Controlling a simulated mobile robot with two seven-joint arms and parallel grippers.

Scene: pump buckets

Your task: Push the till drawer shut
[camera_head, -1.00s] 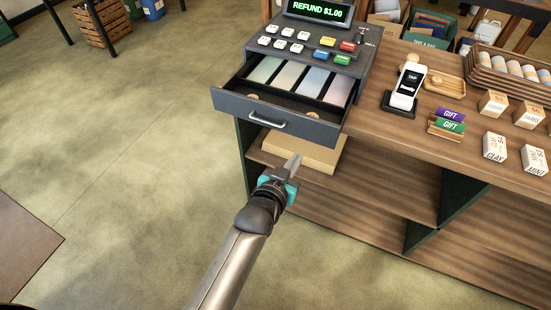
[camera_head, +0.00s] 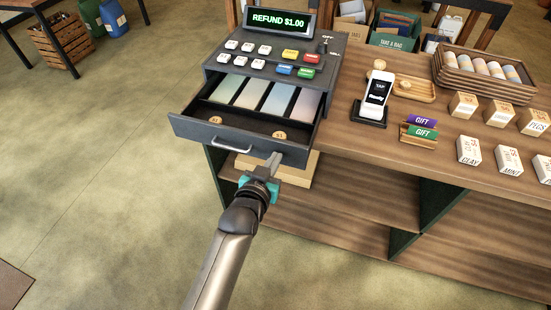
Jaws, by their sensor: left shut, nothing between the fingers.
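The till (camera_head: 268,62) stands at the back left of the wooden counter, its display reading "REFUND $1.00". Its dark drawer (camera_head: 190,131) is pulled out toward me, with banknotes (camera_head: 252,95) in the slots and two coins in the front tray. The drawer's metal handle (camera_head: 231,146) is on its front face. My left gripper (camera_head: 275,163) is shut and empty, just below and in front of the drawer front, right of the handle. I cannot tell whether the fingertips touch the drawer. My right gripper is not in view.
A card reader (camera_head: 376,98) stands right of the till. Gift cards (camera_head: 420,127), small labelled blocks (camera_head: 473,152) and a wooden tray (camera_head: 484,85) are further right. A box (camera_head: 301,168) lies on the shelf below the drawer. Open floor lies to the left.

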